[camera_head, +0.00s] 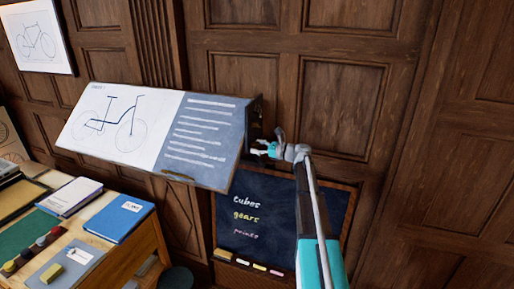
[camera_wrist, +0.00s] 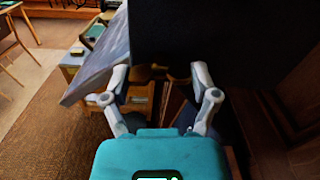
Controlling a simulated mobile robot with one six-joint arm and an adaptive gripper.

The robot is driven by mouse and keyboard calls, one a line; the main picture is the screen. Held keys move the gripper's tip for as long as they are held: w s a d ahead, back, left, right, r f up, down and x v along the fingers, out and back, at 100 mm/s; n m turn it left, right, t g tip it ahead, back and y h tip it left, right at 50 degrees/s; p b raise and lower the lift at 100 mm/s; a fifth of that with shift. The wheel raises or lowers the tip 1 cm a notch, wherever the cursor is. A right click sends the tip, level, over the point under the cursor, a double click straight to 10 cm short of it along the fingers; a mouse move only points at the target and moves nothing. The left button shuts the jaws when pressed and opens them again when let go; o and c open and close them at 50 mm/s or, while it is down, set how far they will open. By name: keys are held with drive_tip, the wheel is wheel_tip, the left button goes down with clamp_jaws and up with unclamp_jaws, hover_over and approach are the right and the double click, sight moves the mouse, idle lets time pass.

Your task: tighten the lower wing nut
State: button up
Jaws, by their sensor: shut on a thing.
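The tilted drafting board (camera_head: 212,137) carries a bicycle drawing and a blue text panel. My gripper (camera_head: 258,149) is at the board's right edge, by a dark side bracket (camera_head: 256,120). In the wrist view my gripper (camera_wrist: 159,75) has its fingers around a small brass-coloured part, the lower wing nut (camera_wrist: 158,67), dim against the dark panel. The fingers are shut on it. The nut's wings and its angle are too dark to make out. In the head view the nut is hidden by the fingers. The upper wing nut cannot be made out.
A chalkboard (camera_head: 240,215) with a chalk ledge stands below my gripper. A wooden desk (camera_head: 135,240) with books and a blue folder (camera_head: 119,218) is at lower left. Wood panelling stands close behind. The space right of my arm is clear.

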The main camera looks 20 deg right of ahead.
idle(0.4)
drive_tip(key=o, duration=1)
drive_tip(key=shift+s+d, duration=0.1)
drive_tip(key=v, duration=1.1)
drive_tip(key=shift+s+d, duration=0.25)
drive_tip(key=shift+a, duration=0.1)
